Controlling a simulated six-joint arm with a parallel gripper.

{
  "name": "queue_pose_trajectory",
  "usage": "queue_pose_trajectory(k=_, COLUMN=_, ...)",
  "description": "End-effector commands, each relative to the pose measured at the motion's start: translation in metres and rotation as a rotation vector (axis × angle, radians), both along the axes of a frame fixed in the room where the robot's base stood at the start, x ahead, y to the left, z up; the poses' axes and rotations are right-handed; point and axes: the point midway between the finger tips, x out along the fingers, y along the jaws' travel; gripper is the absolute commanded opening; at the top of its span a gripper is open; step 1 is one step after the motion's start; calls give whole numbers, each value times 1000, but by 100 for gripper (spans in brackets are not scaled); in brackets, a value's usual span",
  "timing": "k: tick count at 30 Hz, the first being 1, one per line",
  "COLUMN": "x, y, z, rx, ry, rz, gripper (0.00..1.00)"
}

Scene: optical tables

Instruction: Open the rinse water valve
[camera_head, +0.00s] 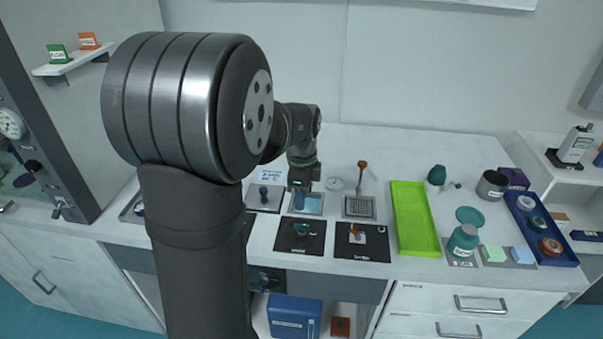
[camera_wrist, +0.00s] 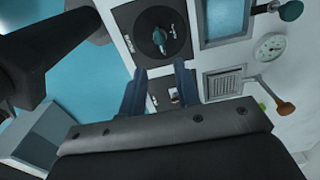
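Two black valve plates lie near the bench's front edge. One carries a teal valve handle (camera_head: 301,231), which also shows in the wrist view (camera_wrist: 160,38). The other carries an orange-and-white valve handle (camera_head: 357,235), partly hidden between my fingers in the wrist view (camera_wrist: 175,96). Their labels are too small to read, so I cannot tell which is the rinse water valve. My gripper (camera_head: 299,197) is over the shallow basin, behind the teal valve. In the wrist view my two blue fingers (camera_wrist: 160,80) are apart with nothing held between them.
A blue-floored basin (camera_head: 313,208), a drain grate (camera_head: 358,208) and an orange-tipped lever (camera_head: 362,167) stand behind the plates. A round gauge (camera_head: 334,183) is near the basin. A green tray (camera_head: 415,235) lies to the right. My arm hides part of the left bench.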

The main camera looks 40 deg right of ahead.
Motion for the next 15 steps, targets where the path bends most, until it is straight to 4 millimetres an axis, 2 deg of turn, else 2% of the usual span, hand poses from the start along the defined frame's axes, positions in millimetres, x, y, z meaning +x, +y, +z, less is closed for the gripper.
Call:
queue_pose_trajectory(k=3, x=1, y=-1, z=29, rx=-4, ry=-3, rz=0, gripper=29)
queue_pose_trajectory(k=7, x=0, y=0, z=53, rx=-3, ry=-3, rz=0, gripper=29)
queue_pose_trajectory(k=12, x=0, y=0, z=70, rx=-1, ry=-1, rz=0, gripper=29)
queue_pose_trajectory(k=15, x=0, y=0, z=73, rx=0, ry=0, rz=0, gripper=29)
